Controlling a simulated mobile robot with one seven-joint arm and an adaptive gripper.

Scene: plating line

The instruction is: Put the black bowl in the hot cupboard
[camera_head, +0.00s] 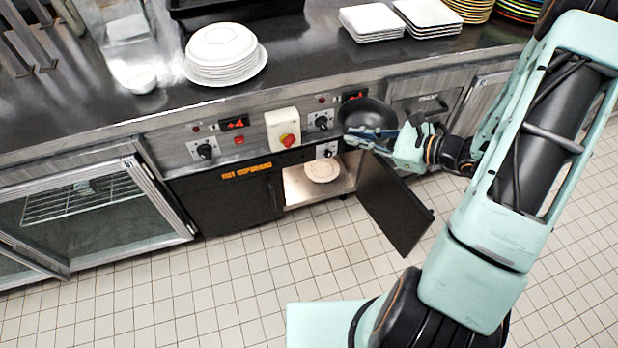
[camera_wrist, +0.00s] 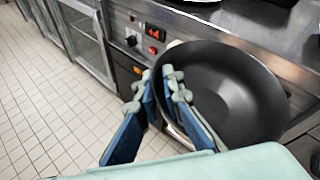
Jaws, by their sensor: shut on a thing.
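The black bowl (camera_head: 366,114) is held in the air by my gripper (camera_head: 375,133), in front of the counter's control panel. In the wrist view the bowl (camera_wrist: 225,90) fills the right half, and my gripper (camera_wrist: 165,88) is shut on its near left rim. The bowl looks empty and somewhat tilted. The hot cupboard (camera_head: 225,197) is below and left of the bowl. Its right door (camera_head: 393,200) stands open and its left door is shut. A pale round plate or dish (camera_head: 322,170) sits inside the opening.
A stack of white plates (camera_head: 224,55), a small white bowl (camera_head: 138,78) and square white plates (camera_head: 371,22) stand on the dark counter (camera_head: 290,60). The open door projects into the space below my gripper. A glass-door unit (camera_head: 90,215) is at left. The tiled floor (camera_head: 250,290) is clear.

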